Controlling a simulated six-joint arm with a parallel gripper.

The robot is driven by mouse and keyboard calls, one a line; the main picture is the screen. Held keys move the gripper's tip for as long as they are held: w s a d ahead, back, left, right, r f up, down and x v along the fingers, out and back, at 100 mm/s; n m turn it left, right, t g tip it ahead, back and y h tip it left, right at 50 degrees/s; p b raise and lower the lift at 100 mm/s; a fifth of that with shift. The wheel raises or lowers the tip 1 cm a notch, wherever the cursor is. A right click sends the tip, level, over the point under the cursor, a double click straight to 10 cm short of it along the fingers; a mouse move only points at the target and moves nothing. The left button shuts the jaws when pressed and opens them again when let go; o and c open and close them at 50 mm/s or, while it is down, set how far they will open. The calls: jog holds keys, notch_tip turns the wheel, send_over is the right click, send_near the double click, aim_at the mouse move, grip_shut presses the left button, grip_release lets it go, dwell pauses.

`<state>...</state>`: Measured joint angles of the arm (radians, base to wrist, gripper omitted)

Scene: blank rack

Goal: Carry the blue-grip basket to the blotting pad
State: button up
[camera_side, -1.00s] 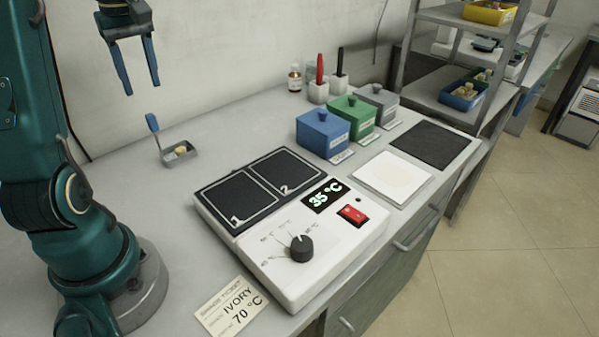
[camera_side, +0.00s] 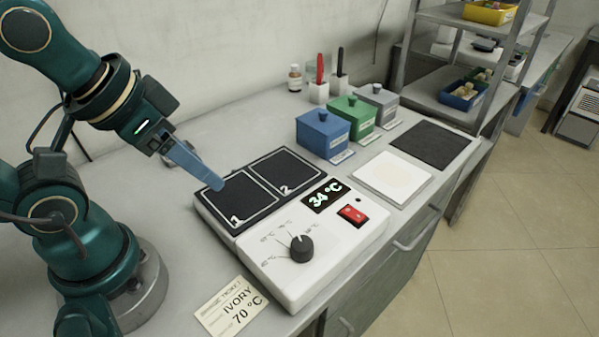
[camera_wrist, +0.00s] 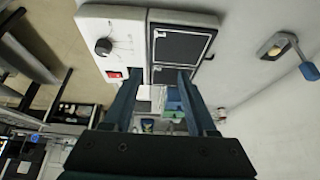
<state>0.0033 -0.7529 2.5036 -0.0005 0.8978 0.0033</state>
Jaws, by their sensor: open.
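The blue-grip basket, a small metal tray (camera_wrist: 275,47) with a pale piece in it and an upright blue handle (camera_wrist: 309,71), stands on the bench at the right of the wrist view. A white square pad with a cream middle (camera_side: 392,178), which looks like the blotting pad, lies flat on the bench, right of the hotplate.
The white hotplate (camera_side: 285,262) has two dark plates, a knob, a red switch and a display reading 34 °C. Blue (camera_side: 322,138), green (camera_side: 352,117) and grey (camera_side: 378,103) lidded boxes stand behind. A dark mat (camera_side: 430,145) and an IVORY 70 °C card (camera_side: 231,307) lie flat.

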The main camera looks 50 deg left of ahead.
dwell(0.3)
notch_tip(320, 180, up, 5)
jog(key=w+a+m+g+y, duration=0.25)
jog(key=a+m+y, duration=0.55)
jog(key=a, duration=0.5)
jog(key=w+a+m+g+y, duration=0.1)
jog(key=a+m+g+y, duration=0.35)
jog(key=a+m, duration=0.75)
jog(key=f, duration=0.4)
jog(key=a+f+n+t+y, duration=0.1)
jog(key=f, duration=0.4)
jog(key=a+f+n+y, duration=0.1)
jog(key=f, duration=0.3)
jog(key=shift+s+a+f, duration=0.1)
jog(key=shift+a+f, duration=0.05)
jog(key=shift+f, duration=0.1)
jog(key=shift+x, duration=2.5)
grip_shut()
